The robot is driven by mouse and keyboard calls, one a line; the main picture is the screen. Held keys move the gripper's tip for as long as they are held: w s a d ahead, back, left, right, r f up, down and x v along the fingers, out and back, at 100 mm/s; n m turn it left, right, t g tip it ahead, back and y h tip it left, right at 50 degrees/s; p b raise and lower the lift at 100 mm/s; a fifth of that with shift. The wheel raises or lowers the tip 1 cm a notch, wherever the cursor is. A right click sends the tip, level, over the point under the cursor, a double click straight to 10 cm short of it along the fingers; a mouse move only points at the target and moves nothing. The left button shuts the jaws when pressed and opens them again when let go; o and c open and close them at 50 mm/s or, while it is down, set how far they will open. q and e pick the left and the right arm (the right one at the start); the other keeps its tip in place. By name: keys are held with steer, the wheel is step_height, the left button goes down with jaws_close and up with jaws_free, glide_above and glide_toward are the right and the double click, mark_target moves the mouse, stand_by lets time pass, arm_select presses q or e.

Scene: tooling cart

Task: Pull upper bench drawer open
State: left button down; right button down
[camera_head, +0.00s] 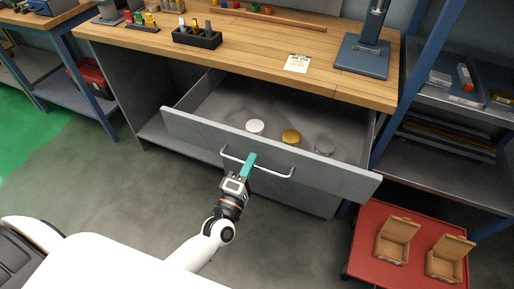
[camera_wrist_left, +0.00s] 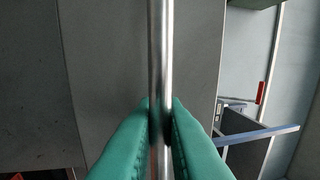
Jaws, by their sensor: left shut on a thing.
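The upper bench drawer (camera_head: 210,133) is pulled well out from under the wooden bench top in the head view. Its inside shows, with a white, a gold and a grey round piece lying in it. A metal bar handle (camera_head: 275,172) runs across the drawer front. My left gripper (camera_head: 249,163), with green fingers, is shut on the handle left of its middle. In the left wrist view the handle bar (camera_wrist_left: 160,60) passes between the two green fingers (camera_wrist_left: 160,125), which touch it on both sides. My right gripper is not in view.
The bench top (camera_head: 250,50) holds a black block with bottles (camera_head: 197,38), a paper note (camera_head: 297,63) and a blue stand (camera_head: 362,57). A red cart (camera_head: 372,222) with two open cardboard boxes stands at the lower right. Grey floor lies before the drawer.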

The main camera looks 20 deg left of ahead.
arm_select(q)
steer(key=s, duration=0.3)
stand_by(0.4)
steer(key=c, duration=1.8)
jaws_free()
steer(key=shift+c, duration=0.2)
steer(key=shift+s, duration=0.1)
steer(key=s+f+b, duration=0.1)
steer(key=s+f, duration=0.1)
steer(key=s, duration=0.9)
steer(key=shift+s+a+f+b, duration=0.15)
steer(key=shift+s+a+b, duration=0.1)
steer(key=shift+s+b, duration=0.1)
steer(key=shift+w, duration=0.1)
